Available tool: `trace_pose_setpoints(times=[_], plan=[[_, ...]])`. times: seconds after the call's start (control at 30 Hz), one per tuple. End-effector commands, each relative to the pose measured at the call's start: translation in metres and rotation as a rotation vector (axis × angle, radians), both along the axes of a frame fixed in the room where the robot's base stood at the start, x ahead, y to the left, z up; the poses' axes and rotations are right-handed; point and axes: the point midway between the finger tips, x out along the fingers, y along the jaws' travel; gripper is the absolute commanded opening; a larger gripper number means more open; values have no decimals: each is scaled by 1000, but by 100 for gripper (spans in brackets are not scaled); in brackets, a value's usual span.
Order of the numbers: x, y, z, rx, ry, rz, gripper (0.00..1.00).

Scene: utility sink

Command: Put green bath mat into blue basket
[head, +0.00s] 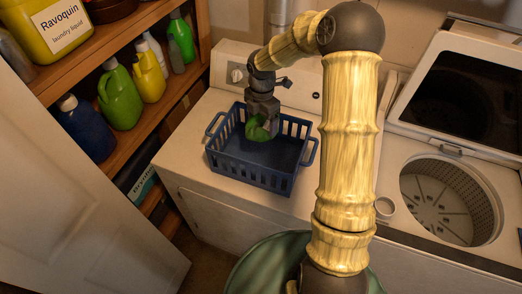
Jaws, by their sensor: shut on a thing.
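The blue basket (243,172) stands on top of a white machine in the middle of the head view. It has slatted sides and a handle at each end. My gripper (262,122) points down over the basket's back left part. It is shut on the green bath mat (257,134), which shows as a small bunched green shape below the fingers. The mat is within the basket's outline; I cannot tell if it touches the floor of the basket. The fingertips are partly hidden by the mat and the gripper body.
Wooden shelves (131,140) with several bottles stand at the left. A white door (70,200) is at the lower left. An open top-loading washer (448,195) is at the right. A green round tub (262,268) is at the bottom. The white top around the basket is mostly clear.

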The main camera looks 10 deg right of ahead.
Motion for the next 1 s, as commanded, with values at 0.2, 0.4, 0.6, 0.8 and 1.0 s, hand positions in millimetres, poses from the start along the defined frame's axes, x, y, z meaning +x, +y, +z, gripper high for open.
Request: trace_pose_setpoints(times=[0.2,0.4,0.6,0.8,1.0], plan=[[-1,4,-37,0,6,9,52],[0,4,-54,0,0,7,52],[0,3,-54,0,0,6,52],[-1,3,-70,0,4,7,52],[-1,3,-91,0,2,7,52]])
